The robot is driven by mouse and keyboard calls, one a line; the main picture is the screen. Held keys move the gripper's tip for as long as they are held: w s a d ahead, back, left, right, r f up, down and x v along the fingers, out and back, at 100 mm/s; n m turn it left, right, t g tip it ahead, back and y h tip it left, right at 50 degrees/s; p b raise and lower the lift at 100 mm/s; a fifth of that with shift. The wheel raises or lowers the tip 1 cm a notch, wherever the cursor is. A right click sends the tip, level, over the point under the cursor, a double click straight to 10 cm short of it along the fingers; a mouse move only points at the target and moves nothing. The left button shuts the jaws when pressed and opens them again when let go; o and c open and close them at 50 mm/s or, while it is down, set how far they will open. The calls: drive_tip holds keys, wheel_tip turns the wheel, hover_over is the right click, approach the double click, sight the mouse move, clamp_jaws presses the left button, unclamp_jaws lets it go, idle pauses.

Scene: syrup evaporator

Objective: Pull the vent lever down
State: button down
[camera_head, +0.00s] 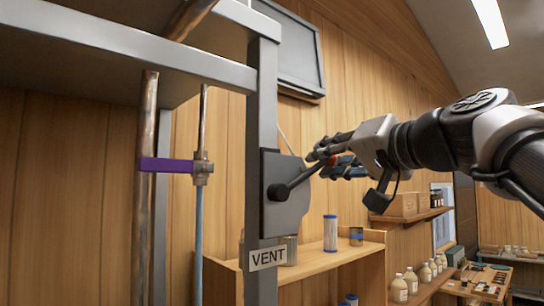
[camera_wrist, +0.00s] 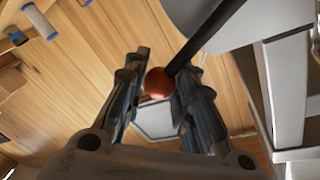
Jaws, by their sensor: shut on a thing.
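The vent lever (camera_head: 300,180) is a dark rod on a grey plate (camera_head: 290,215) fixed to a metal post. It slants up and to the right from its round pivot. Its red ball knob (camera_wrist: 158,84) sits between my fingers in the wrist view, with the dark rod running to the upper right. My gripper (camera_head: 332,158) is shut on the knob at the rod's outer end; its fingers hide most of the knob in the head view. A white "VENT" label (camera_head: 268,259) is on the post below the plate.
A purple-handled valve (camera_head: 168,165) on a thin pipe is left of the post. A wooden shelf (camera_head: 325,262) with a blue-and-white can (camera_head: 330,233) stands behind and below the lever. Boxes (camera_head: 400,205) and bottles (camera_head: 411,281) are farther right. A dark-framed panel (camera_head: 298,55) is above.

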drive_tip(key=shift+w+d+f+m, duration=0.2)
drive_tip(key=shift+d+f+m, duration=0.05)
drive_tip(key=shift+f+m, duration=0.4)
wheel_tip(320, 180, down, 12)
drive_tip(key=a+m+g+y+b, duration=0.1)
drive_tip(key=m+g, duration=0.1)
drive_tip(key=m, duration=0.7)
drive_tip(key=shift+s+g, duration=0.3)
drive_tip(key=shift+s, duration=0.15)
drive_tip(key=shift+a+m, duration=0.1)
drive_tip(key=shift+m, duration=0.15)
drive_tip(key=c, duration=1.3)
unclamp_jaws()
